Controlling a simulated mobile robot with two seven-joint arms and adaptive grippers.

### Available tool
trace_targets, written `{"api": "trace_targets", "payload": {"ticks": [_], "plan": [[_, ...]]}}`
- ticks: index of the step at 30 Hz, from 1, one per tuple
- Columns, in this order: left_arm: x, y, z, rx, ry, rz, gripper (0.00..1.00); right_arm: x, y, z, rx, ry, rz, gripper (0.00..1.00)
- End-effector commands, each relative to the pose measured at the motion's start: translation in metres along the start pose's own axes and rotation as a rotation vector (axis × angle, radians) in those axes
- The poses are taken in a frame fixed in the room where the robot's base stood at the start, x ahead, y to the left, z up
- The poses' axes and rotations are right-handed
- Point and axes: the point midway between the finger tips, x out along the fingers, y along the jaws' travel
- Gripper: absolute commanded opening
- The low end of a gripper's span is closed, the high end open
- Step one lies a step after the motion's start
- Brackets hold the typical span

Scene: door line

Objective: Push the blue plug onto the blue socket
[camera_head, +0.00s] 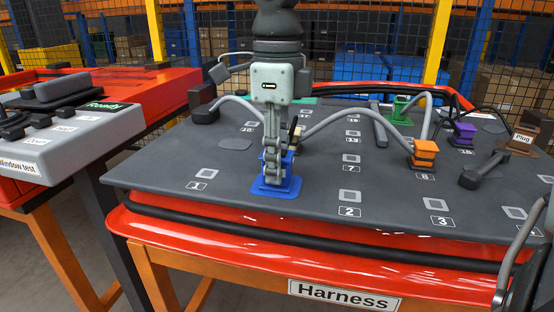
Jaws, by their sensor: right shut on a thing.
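The blue socket (284,189) is a flat blue base on the dark board, left of the label 2. My right gripper (272,173) comes down from above and is shut on the blue plug (289,161). The plug is directly over the socket and mostly hidden behind the fingers. I cannot tell whether it is fully down or a small gap remains. My left gripper is not in view.
An orange connector (424,153), a purple connector (463,133) and a green connector (401,108) stand to the right, with grey cables. A dark-grey handle (484,170) lies at the right. A grey control box (65,135) stands left. The board's front is mostly clear.

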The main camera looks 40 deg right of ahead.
Motion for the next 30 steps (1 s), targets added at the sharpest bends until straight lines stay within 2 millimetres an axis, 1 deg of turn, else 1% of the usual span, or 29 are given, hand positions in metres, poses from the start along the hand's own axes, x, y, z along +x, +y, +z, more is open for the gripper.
{"api": "trace_targets", "payload": {"ticks": [2,3,8,9,17,20,23,30], "plan": [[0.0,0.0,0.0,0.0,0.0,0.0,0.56,0.0,-0.001,0.0,0.0,0.0,-0.002,0.0],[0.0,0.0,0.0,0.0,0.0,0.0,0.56,0.0,-0.001,0.0,0.0,0.0,-0.002,0.32],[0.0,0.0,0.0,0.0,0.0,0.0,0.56,0.0,-0.001,0.0,0.0,0.0,-0.001,0.52],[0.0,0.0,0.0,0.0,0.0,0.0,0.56,0.0,-0.001,0.0,0.0,0.0,-0.001,0.54],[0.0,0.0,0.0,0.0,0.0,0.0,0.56,0.0,0.0,0.0,0.0,0.001,0.0,0.54],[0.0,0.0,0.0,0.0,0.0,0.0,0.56,-0.006,-0.001,0.0,0.0,0.0,-0.002,0.54],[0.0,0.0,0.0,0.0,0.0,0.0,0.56,-0.02,-0.001,0.001,0.0,-0.003,-0.003,0.54],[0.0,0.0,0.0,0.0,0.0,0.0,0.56,-0.071,-0.001,0.001,0.002,-0.002,-0.005,0.54]]}}
